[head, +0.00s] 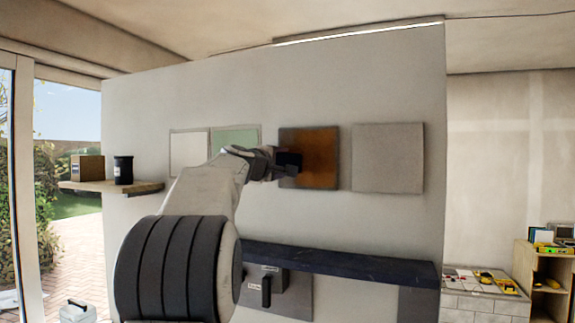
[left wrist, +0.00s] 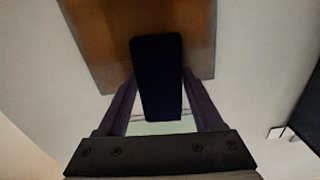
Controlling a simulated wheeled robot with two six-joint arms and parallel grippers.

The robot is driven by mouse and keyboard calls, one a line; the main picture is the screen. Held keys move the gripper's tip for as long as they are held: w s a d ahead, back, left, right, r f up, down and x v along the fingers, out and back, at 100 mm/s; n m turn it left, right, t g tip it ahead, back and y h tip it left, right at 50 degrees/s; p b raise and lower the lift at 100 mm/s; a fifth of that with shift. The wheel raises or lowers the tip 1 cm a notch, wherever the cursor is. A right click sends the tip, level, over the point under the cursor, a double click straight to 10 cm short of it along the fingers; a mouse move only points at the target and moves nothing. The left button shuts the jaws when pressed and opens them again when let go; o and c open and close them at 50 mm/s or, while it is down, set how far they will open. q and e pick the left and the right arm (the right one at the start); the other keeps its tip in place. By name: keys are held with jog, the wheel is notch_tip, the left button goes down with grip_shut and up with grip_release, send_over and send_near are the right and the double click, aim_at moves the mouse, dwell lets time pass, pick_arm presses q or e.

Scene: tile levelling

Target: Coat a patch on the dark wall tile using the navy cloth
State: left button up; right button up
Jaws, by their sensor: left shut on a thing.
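The dark wall tile (head: 320,157) is rust-brown with uneven shading and hangs on the pale wall between a green tile and a grey tile. My left gripper (head: 275,163) is at its left edge, shut on the navy cloth (head: 289,160), a dark block-shaped piece. In the left wrist view, the cloth (left wrist: 157,75) sits between the two fingers of the gripper (left wrist: 157,110) and overlaps the brown tile (left wrist: 95,40) behind it. I cannot tell whether the cloth touches the tile. The cloth and gripper hide part of the tile's left side. My right gripper is not in view.
Beside it hang a green tile (head: 236,139), a white tile (head: 188,152) and a grey tile (head: 388,158). A dark ledge (head: 345,263) runs below. A shelf (head: 95,187) at left holds a box (head: 87,168) and a black canister (head: 123,170). Wall around the tiles is clear.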

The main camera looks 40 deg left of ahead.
aim_at(293, 154)
pick_arm(q)
jog(key=shift+a, duration=0.35)
jog(key=shift+s+r+p, duration=0.1)
jog(key=shift+r+p, duration=1)
jog(key=shift+r, duration=0.1)
jog(key=shift+w+d+f, duration=0.1)
jog(key=shift+w+d, duration=0.1)
jog(key=shift+d, duration=0.45)
jog(key=shift+w+d, duration=0.2)
jog(key=shift+d, duration=0.45)
jog(key=shift+w+d, duration=0.15)
jog(key=shift+d, duration=0.5)
jog(key=shift+d+r+p, duration=0.1)
jog(key=shift+r+p, duration=0.85)
jog(key=shift+r, duration=0.35)
jog(key=shift+s+a+f, duration=0.1)
jog(key=shift+s+a, duration=0.05)
jog(key=shift+a, duration=0.45)
jog(key=shift+s+a+b, duration=0.15)
jog(key=shift+s+a, duration=0.05)
jog(key=shift+a, duration=0.55)
jog(key=shift+s+a+b, duration=0.15)
jog(key=shift+a, duration=0.55)
